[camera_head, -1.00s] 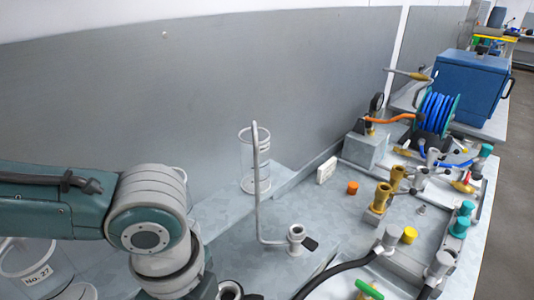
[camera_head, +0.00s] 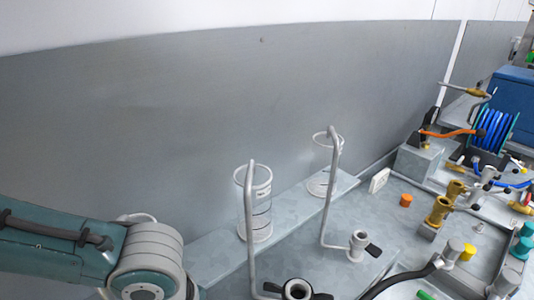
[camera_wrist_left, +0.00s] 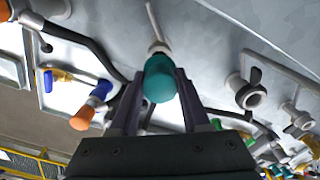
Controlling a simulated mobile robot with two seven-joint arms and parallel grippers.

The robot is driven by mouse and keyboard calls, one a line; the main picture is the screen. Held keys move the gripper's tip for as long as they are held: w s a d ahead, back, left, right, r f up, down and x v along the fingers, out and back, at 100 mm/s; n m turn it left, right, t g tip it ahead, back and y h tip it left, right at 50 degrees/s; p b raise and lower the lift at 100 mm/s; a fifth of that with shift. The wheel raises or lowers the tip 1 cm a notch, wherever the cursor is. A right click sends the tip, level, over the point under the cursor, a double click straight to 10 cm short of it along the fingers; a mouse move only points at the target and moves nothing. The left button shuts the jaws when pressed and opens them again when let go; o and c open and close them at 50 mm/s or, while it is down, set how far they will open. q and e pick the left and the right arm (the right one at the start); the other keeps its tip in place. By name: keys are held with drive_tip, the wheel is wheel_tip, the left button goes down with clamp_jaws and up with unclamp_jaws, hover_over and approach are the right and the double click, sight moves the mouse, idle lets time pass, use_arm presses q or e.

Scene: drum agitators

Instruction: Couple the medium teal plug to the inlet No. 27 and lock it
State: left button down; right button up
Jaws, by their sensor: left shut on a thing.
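In the left wrist view my left gripper (camera_wrist_left: 158,88) is shut on a teal plug (camera_wrist_left: 160,82), with a thin pale rod or hose showing above it. In the head view my left arm enters at the lower left, and its gripper is out of frame. Two grey inlets with black levers, one at the bottom (camera_head: 297,289) and one farther back (camera_head: 358,243), stand on the bench at the foot of bent pipes. A similar inlet (camera_wrist_left: 250,92) shows in the left wrist view, apart from the plug. No No. 27 label is readable now. My right gripper is not in view.
Clear cylinders in wire frames (camera_head: 256,215) stand along the wall. To the right are an orange cap (camera_head: 406,200), brass fittings (camera_head: 440,208), a black hose (camera_head: 405,279) and a blue hose reel (camera_head: 492,130). The bench between the rear inlet and the orange cap is clear.

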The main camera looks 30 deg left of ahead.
use_arm(q)
drive_tip(key=shift+f, duration=0.15)
drive_tip(key=shift+f, duration=0.3)
idle(0.6)
drive_tip(key=shift+f, duration=0.15)
drive_tip(key=shift+f+b, duration=1.1)
drive_tip(key=shift+b, duration=0.05)
drive_tip(key=shift+f+b, duration=0.3)
idle(0.4)
drive_tip(key=shift+c, duration=1.5)
unclamp_jaws()
